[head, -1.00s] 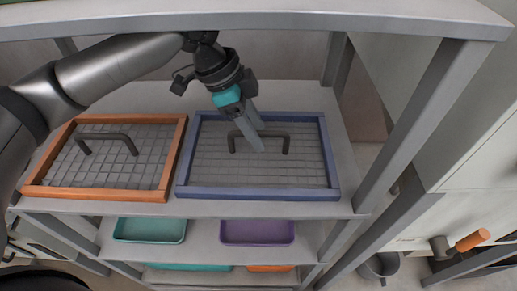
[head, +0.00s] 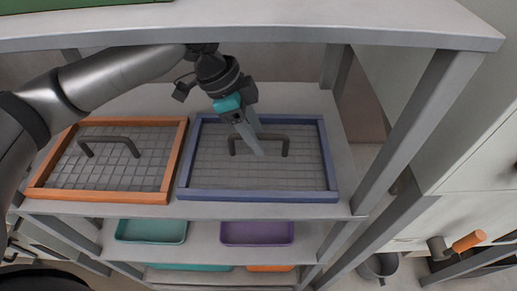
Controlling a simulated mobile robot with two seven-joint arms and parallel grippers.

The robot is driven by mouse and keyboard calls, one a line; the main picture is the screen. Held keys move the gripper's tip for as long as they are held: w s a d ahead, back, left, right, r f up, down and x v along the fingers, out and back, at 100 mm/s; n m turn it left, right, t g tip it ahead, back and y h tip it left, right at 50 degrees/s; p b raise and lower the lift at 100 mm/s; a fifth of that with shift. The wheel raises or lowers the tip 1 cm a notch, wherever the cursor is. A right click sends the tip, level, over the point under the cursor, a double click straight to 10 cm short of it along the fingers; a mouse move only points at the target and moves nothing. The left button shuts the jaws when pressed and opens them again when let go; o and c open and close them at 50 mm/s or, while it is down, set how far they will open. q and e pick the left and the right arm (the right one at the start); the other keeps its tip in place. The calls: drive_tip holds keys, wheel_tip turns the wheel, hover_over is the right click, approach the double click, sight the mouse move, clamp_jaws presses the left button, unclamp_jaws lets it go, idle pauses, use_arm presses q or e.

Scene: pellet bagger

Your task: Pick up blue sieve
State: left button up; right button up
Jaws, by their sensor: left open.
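The blue sieve (head: 258,195) is a blue rectangular frame with a grey mesh and a dark arched handle (head: 273,136). It lies flat on the upper shelf in the head view. My right gripper is not in view.
An orange-framed sieve (head: 100,196) with a similar handle lies close on the left. A shelf board (head: 300,20) runs above, and a grey post (head: 425,130) stands on the right. Teal (head: 150,231) and purple (head: 257,233) trays sit on the shelf below.

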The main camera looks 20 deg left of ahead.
use_arm(q)
clamp_jaws()
idle(0.5)
idle(1.0)
